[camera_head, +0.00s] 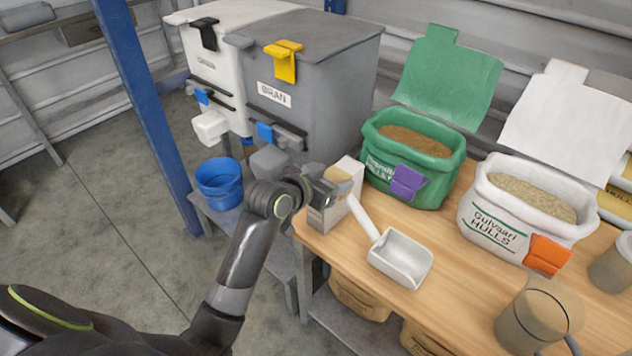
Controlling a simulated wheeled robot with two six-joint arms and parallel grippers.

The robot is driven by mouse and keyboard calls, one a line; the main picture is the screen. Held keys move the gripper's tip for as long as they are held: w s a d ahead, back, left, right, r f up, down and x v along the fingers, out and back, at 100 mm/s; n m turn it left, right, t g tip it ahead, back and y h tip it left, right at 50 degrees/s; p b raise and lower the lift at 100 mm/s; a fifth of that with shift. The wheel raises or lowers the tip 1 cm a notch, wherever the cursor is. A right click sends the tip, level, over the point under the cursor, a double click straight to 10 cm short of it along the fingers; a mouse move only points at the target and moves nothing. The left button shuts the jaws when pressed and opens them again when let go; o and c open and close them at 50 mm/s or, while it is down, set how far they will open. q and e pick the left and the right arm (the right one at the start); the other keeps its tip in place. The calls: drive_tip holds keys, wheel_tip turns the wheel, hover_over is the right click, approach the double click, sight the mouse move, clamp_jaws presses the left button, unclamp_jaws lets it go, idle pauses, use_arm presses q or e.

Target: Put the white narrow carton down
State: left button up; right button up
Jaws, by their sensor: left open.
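The white narrow carton (326,214) stands upright at the left end of the wooden bench (450,290), near its edge. My left gripper (338,188) is at the upper part of the carton, with its jaws open. The fingers cover some of the carton's side, so I cannot tell whether they touch it. My right gripper is not in the picture.
A white scoop (398,258) lies just right of the carton. A green sack (415,150) and a white sack (525,200) stand behind. A clear jug (535,318) is at front right. A blue bucket (220,183) and a grey bin (318,80) are left of the bench.

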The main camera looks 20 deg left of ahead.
use_arm(q)
drive_tip(key=p+v, duration=0.1)
drive_tip(key=v, duration=1)
drive_tip(key=shift+s+p, duration=0.25)
drive_tip(key=shift+p, duration=0.05)
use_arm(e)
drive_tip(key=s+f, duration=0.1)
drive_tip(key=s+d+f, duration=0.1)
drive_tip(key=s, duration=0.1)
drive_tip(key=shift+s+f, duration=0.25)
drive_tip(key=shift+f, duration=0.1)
use_arm(q)
drive_tip(key=s+a+f+n+g+y, duration=0.1)
drive_tip(key=s+a+f+g+y, duration=0.15)
drive_tip(key=f, duration=0.85)
drive_tip(key=s+a+f+n+g+y, duration=0.1)
drive_tip(key=s+a+f+n, duration=0.15)
drive_tip(key=f, duration=0.85)
drive_tip(key=s+a+f+n+g+y, duration=0.15)
drive_tip(key=s+a+f, duration=0.25)
drive_tip(key=f, duration=0.7)
drive_tip(key=s+f+g, duration=0.3)
drive_tip(key=s+f, duration=0.7)
drive_tip(key=s, duration=0.4)
drive_tip(key=s+f+g, duration=0.3)
drive_tip(key=s+f, duration=0.7)
drive_tip(key=s, duration=0.4)
drive_tip(key=shift+a+g+y, duration=0.3)
drive_tip(key=shift+a+y, duration=0.1)
